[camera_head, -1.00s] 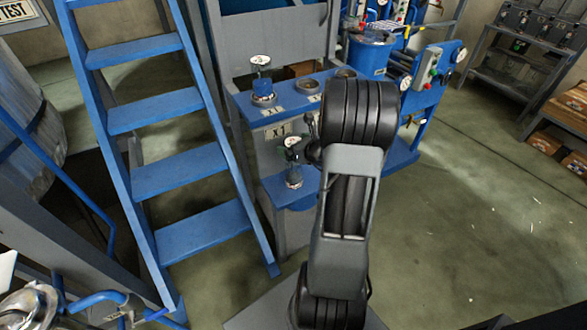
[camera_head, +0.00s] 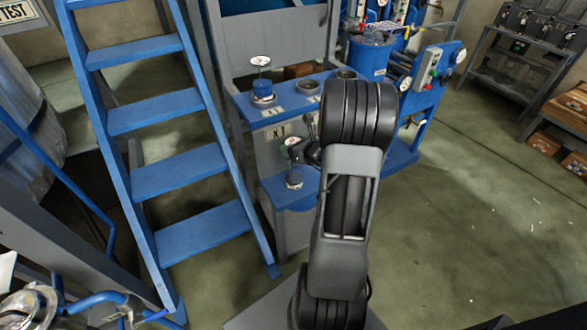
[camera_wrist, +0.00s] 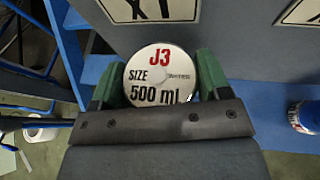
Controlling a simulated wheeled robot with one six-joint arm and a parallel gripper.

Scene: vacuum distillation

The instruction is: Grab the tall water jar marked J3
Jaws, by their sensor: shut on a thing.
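The J3 jar shows in the wrist view as a round white label disc (camera_wrist: 158,75) reading "J3 SIZE 500 ml". The green fingers of my gripper (camera_wrist: 158,88) stand on both sides of it and are shut on the jar. The jar body is hidden below the disc and the gripper's dark front bar. In the head view the clear jar (camera_head: 294,177) stands upright at the low blue shelf under the X1 sign. My arm covers the area just right of it, and the fingers are hard to make out there.
The grey cabinet has a blue upper shelf with a blue-topped jar (camera_head: 263,96). A blue-capped jar (camera_wrist: 302,115) stands right of my gripper in the wrist view. Blue stairs (camera_head: 180,175) rise close on the left. Open floor (camera_head: 470,230) lies to the right.

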